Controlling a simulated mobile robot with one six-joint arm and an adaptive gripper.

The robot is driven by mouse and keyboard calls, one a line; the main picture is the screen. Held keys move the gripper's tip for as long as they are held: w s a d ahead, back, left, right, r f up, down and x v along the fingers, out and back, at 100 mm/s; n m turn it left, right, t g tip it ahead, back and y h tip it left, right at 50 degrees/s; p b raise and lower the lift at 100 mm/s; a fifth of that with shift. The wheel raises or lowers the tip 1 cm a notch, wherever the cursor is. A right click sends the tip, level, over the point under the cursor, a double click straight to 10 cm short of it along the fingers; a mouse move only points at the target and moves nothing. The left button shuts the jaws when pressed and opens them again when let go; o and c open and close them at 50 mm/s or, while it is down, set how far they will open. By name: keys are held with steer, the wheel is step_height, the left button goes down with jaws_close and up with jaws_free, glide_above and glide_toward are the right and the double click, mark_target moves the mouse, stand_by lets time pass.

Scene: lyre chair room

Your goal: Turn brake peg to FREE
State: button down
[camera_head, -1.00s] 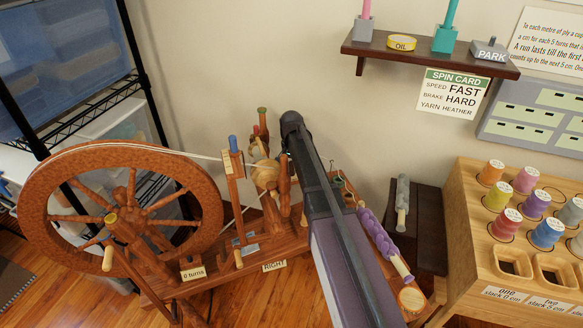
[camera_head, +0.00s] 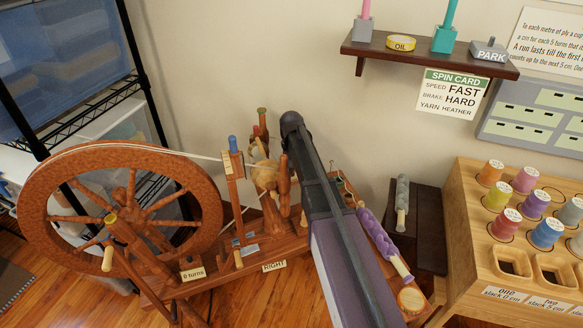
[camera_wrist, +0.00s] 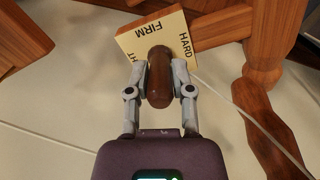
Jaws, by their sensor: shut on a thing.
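The brake peg (camera_wrist: 159,78) is a dark brown rounded knob in the wrist view. My gripper (camera_wrist: 160,85) is shut on it, one grey finger on each side. Behind the peg is a cream dial plate (camera_wrist: 135,50) with FIRM at the top, HARD at the right and a partly hidden word at the left. A FREE mark cannot be made out. In the head view my arm hides the gripper and peg. The spinning wheel (camera_head: 205,222) stands at the left, with a RIGHT label (camera_head: 274,266) on its base.
A spin card (camera_head: 450,93) on the wall reads FAST, HARD, HEATHER. A shelf (camera_head: 420,57) above it holds an oil tin and blocks. A wooden rack (camera_head: 480,245) of coloured spools stands at the right. A thin cord (camera_wrist: 245,115) runs beside the gripper.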

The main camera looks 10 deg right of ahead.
steer(key=shift+n, duration=0.4)
steer(key=c, duration=0.5)
jaws_free()
steer(key=shift+m, duration=0.4)
